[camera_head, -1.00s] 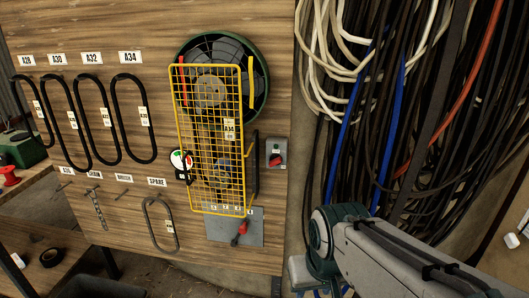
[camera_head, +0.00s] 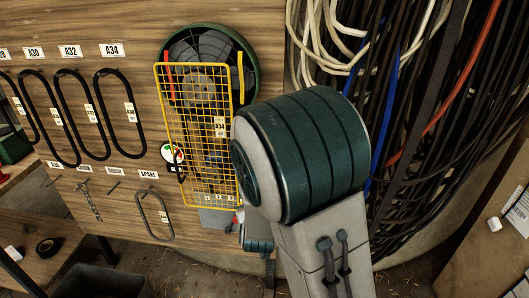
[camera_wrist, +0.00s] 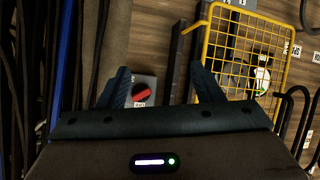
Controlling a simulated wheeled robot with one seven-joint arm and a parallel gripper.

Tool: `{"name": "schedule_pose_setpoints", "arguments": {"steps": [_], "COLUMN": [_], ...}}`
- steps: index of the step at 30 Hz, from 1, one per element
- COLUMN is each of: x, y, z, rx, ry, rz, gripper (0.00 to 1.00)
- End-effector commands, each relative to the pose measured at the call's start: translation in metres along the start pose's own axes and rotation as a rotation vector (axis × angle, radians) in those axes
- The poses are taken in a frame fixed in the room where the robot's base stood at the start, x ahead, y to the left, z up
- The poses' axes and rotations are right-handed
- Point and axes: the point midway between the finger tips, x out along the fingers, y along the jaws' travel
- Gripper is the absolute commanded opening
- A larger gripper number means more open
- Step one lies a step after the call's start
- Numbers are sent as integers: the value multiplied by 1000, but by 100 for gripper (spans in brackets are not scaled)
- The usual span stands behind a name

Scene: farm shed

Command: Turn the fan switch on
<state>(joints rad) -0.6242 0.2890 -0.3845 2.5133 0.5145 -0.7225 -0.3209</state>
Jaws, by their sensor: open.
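A small grey switch box with a red rotary knob (camera_wrist: 143,92) shows in the wrist view, on the wooden board between my fingers and nearer the left one. A label under the knob is too small to read. I cannot tell how far the fingertips are from the knob.
A yellow wire guard (camera_head: 196,112) stands out in front of the fan; it shows right of my fingers in the wrist view (camera_wrist: 236,50). Cables and hoses (camera_head: 425,130) hang at right. Black belts (camera_head: 108,118) hang at left. A round gauge (camera_head: 172,155) sits beside the guard.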

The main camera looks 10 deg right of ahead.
Motion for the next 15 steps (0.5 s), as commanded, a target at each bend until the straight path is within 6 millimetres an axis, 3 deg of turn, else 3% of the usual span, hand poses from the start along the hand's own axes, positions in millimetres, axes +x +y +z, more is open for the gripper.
{"name": "schedule_pose_setpoints", "arguments": {"steps": [9,15], "x": [-8,-14], "y": [10,11], "z": [-35,-45], "rx": [-255,-314], "ry": [311,388], "rz": [252,307], "gripper": [60,60]}}
